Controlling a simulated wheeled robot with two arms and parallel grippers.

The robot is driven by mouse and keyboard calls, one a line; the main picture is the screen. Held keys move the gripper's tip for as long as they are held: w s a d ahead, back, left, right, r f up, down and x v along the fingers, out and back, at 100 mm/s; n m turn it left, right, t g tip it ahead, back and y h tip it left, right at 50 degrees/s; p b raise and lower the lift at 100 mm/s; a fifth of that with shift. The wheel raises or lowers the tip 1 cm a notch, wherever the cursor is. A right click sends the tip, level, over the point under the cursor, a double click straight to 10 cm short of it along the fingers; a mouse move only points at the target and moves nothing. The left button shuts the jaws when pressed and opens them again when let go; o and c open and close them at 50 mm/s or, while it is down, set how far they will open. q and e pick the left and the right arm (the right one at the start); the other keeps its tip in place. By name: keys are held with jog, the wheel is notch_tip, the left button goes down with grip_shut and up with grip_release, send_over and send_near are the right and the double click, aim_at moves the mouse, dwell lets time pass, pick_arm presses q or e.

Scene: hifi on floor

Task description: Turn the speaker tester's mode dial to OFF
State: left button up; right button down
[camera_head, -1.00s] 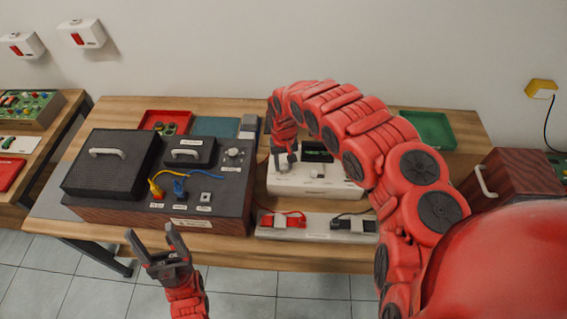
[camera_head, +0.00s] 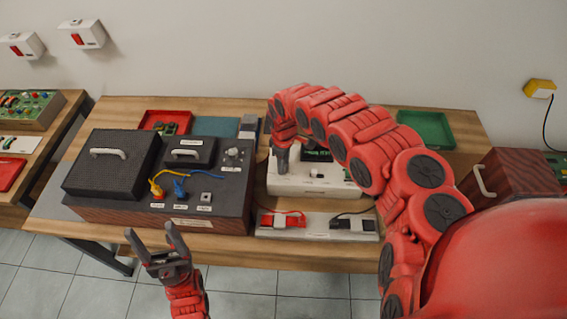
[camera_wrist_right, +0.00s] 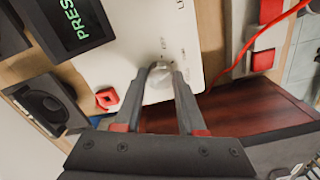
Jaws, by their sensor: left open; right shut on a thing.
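The speaker tester is a white box (camera_head: 335,188) on the wooden table, right of the large dark hi-fi unit. Its white panel (camera_wrist_right: 125,55) fills the middle of the right wrist view, with a dark display (camera_wrist_right: 70,22) showing green letters. My right gripper (camera_head: 281,170) reaches down to the panel's left end. In the right wrist view its fingers (camera_wrist_right: 164,76) are shut on a pale round dial (camera_wrist_right: 159,88). Small printing surrounds the dial, but I cannot read its setting. My left gripper (camera_head: 151,232) is open and empty in front of the hi-fi unit.
The hi-fi unit (camera_head: 215,225) has knobs and yellow and blue cables on top. A light strip (camera_head: 318,234) with red and black parts lies in front of the tester. A red button (camera_wrist_right: 107,98) sits near the dial. A green tray (camera_head: 428,129) lies behind.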

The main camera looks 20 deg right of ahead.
jog(key=n, duration=0.4)
jog(key=shift+n, duration=0.3)
jog(key=shift+n+b, duration=0.55)
jog(key=shift+n, duration=1.45)
jog(key=shift+c, duration=2.4)
grip_release()
